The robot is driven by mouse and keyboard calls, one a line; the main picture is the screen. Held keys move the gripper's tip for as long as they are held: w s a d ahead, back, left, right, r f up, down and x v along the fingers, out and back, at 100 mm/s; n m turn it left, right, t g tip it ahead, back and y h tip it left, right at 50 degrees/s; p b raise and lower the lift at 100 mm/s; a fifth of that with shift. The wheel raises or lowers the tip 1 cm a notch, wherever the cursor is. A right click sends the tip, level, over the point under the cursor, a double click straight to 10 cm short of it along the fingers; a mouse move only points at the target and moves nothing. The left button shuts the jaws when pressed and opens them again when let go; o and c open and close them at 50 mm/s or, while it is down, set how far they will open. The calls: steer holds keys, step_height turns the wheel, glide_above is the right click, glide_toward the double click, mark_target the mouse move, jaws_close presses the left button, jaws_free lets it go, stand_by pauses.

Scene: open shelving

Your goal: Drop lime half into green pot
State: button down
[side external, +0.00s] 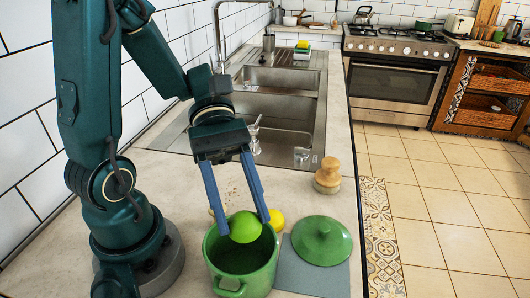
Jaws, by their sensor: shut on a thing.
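The lime half (245,227) is a bright green rounded piece between the blue fingers of my gripper (238,217). My gripper points down and is shut on it. The lime half is over the opening of the green pot (240,285), near its far rim, and overlaps that rim in this view. I cannot tell how far it is above the rim. The pot stands without its lid on the counter, and its visible inside looks empty.
A green lid (322,240) lies on a grey mat (305,277) right of the pot. A yellow fruit (276,220) sits behind the pot. A wooden brush (327,176) stands near the counter edge. A sink (275,115) lies beyond.

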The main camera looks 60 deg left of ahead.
mark_target(241, 212)
steer(key=shift+c, duration=1)
jaws_free()
steer(key=shift+v, duration=2.6)
